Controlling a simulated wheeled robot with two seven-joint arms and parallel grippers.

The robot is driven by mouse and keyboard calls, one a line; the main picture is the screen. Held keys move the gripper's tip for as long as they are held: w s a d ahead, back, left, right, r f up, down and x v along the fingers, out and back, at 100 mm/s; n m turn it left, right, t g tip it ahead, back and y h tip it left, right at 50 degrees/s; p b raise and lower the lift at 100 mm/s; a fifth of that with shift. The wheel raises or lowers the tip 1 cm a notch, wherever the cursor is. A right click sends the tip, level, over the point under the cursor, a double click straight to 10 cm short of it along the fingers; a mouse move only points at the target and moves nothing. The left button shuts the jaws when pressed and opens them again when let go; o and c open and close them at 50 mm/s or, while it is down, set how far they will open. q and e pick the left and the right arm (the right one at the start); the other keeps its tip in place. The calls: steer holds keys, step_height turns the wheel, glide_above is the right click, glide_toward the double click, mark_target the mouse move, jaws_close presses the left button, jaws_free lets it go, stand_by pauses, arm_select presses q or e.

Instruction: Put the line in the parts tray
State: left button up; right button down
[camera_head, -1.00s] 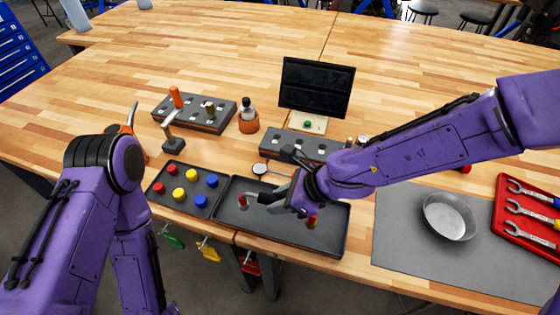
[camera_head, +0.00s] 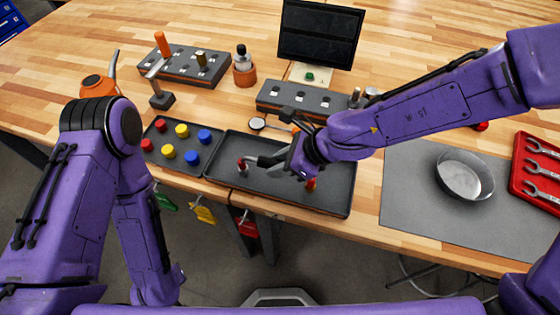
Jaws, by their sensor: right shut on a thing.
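The line is a grey bent tube (camera_head: 252,161) with red ends. One red end (camera_head: 242,167) shows left of my right gripper and another red piece (camera_head: 311,185) shows below it. My right gripper (camera_head: 277,161) is shut on the line over the black parts tray (camera_head: 225,173). The line's middle is partly hidden by the gripper. I cannot tell whether the line touches the tray floor. My left arm hangs down at the left, and its gripper does not show clearly.
A smaller black tray (camera_head: 158,155) with red, yellow and blue caps adjoins on the left. Behind are a grey block with holes (camera_head: 268,96), a monitor (camera_head: 318,35) and a small round mirror (camera_head: 257,124). A metal bowl (camera_head: 465,175) rests on the grey mat (camera_head: 410,200) at right.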

steer(key=shift+s+r, duration=0.3)
steer(key=shift+s, duration=0.25)
steer(key=shift+w+f, duration=0.3)
steer(key=shift+f, duration=0.05)
arm_select(q)
steer(key=shift+s, duration=0.2)
arm_select(e)
steer(key=shift+f, duration=0.15)
arm_select(q)
steer(key=shift+s+f+b, duration=0.1)
steer(key=shift+f+b, duration=0.05)
steer(key=shift+b, duration=0.15)
arm_select(e)
steer(key=shift+s+f, duration=0.1)
steer(key=shift+s, duration=0.05)
arm_select(q)
steer(key=shift+f, duration=0.15)
arm_select(e)
steer(key=shift+f, duration=0.25)
steer(key=c, duration=0.6)
jaws_free()
